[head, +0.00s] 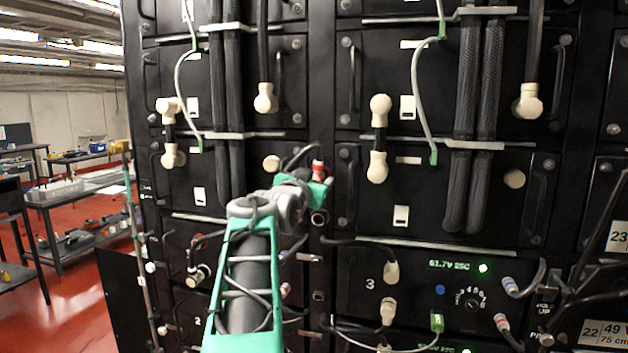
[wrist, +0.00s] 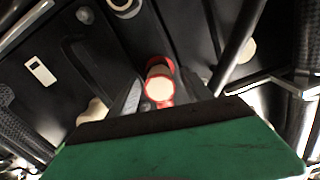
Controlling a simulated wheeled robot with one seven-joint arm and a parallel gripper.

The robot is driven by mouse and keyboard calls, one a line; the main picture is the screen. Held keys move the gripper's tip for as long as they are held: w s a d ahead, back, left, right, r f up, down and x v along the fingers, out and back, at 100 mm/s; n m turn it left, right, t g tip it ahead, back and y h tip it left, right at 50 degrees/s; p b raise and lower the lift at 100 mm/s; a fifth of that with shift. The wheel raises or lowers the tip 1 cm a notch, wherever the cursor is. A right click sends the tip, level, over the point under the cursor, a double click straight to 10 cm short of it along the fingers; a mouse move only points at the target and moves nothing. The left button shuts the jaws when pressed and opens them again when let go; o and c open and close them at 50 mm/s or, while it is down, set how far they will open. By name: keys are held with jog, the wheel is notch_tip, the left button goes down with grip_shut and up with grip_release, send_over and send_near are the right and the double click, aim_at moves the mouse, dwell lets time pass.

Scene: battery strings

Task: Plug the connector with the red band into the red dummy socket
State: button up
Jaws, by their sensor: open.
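My gripper (head: 318,190) is raised in front of the left rack in the head view, beside the upright post. In the wrist view its grey fingers (wrist: 158,98) stand apart on either side of a cream plug-like piece with red around it (wrist: 160,83). The same red and cream piece (head: 318,169) shows just above my teal hand in the head view. It looks like the red-banded connector, but its far end is hidden. I cannot tell whether it sits in the red dummy socket, nor whether the fingers touch it.
Thick black cables (head: 233,110) and thin grey cables run down the racks nearby. Cream elbow connectors (head: 265,98) stick out from the modules. More connectors (head: 503,322) and loose cables crowd the lower right. A cream disc (wrist: 245,50) is right of the fingers. Benches stand left over open red floor.

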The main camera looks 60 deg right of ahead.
jog(key=shift+a+f, duration=0.1)
jog(key=s+a+b, duration=0.1)
jog(key=a+b, duration=0.1)
jog(key=a, duration=0.5)
jog(key=shift+s+a+b, duration=0.15)
jog(key=shift+a+b, duration=0.15)
jog(key=shift+b, duration=0.1)
